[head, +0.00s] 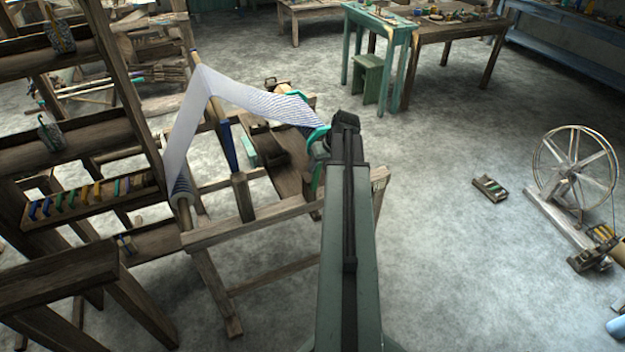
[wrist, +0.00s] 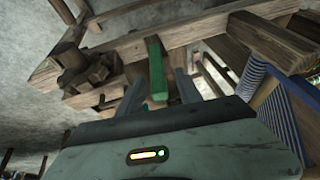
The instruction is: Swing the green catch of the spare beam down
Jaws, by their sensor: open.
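In the wrist view a short green bar (wrist: 156,66), which looks like the catch, hangs upright against a pale wooden rail (wrist: 200,27). My gripper (wrist: 160,88) is open, with one finger on each side of the bar's lower end. I cannot tell whether either finger touches it. In the head view my arm reaches to the loom's right side, and my gripper's fingertips are hidden behind it. Green parts (head: 318,138) show just left of the arm's end; I cannot tell which is the catch. I cannot single out the spare beam with certainty.
The wooden loom frame (head: 250,221) stands left of my arm, carrying white cloth (head: 187,125). A shelf rack (head: 95,193) is at far left. Floor between is clear. A blue-wound roller (wrist: 252,77) shows in the wrist view.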

